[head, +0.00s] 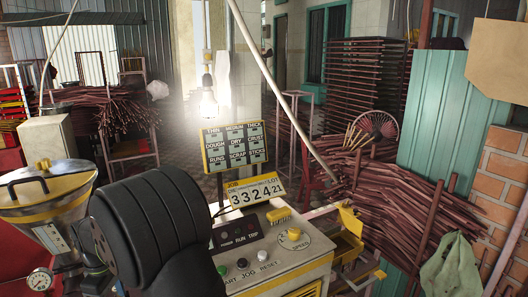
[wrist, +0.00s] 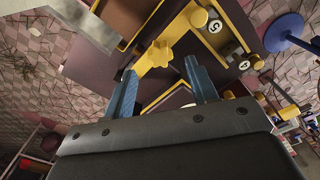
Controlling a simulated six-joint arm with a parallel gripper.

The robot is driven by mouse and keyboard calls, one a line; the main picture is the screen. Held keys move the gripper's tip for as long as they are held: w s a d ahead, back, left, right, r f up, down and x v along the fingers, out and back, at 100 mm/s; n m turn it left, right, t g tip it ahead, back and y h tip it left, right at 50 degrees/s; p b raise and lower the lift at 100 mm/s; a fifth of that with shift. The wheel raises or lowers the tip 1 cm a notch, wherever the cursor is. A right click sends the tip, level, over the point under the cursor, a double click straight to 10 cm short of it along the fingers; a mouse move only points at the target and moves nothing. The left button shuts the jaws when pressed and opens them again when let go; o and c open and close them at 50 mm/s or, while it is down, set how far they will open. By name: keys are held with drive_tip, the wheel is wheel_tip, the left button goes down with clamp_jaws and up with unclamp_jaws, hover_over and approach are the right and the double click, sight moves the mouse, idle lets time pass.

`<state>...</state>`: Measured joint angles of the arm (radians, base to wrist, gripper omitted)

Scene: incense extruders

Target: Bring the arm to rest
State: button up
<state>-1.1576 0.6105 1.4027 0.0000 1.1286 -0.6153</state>
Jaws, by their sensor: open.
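In the wrist view, my gripper (wrist: 163,90) has two blue fingers standing well apart with nothing between them. A yellow star-shaped knob (wrist: 157,54) shows just beyond the fingers, and I cannot tell how far it is from them. In the head view, a black part of my arm (head: 160,235) fills the lower left and covers part of the machine. The gripper itself does not show in the head view.
A control box (head: 262,250) with buttons and a speed dial (head: 293,238) stands right of my arm. A lidded hopper (head: 50,190) stands at left, with a gauge (head: 39,281). A label board (head: 234,147) and lit bulb (head: 208,103) rise behind. Bundled sticks (head: 385,205) lie right.

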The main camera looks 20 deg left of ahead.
wheel_tip(320, 180, down, 4)
drive_tip(key=shift+r, duration=0.15)
drive_tip(key=shift+f, duration=0.4)
drive_tip(key=m, duration=1.7)
drive_tip(key=shift+m, duration=0.3)
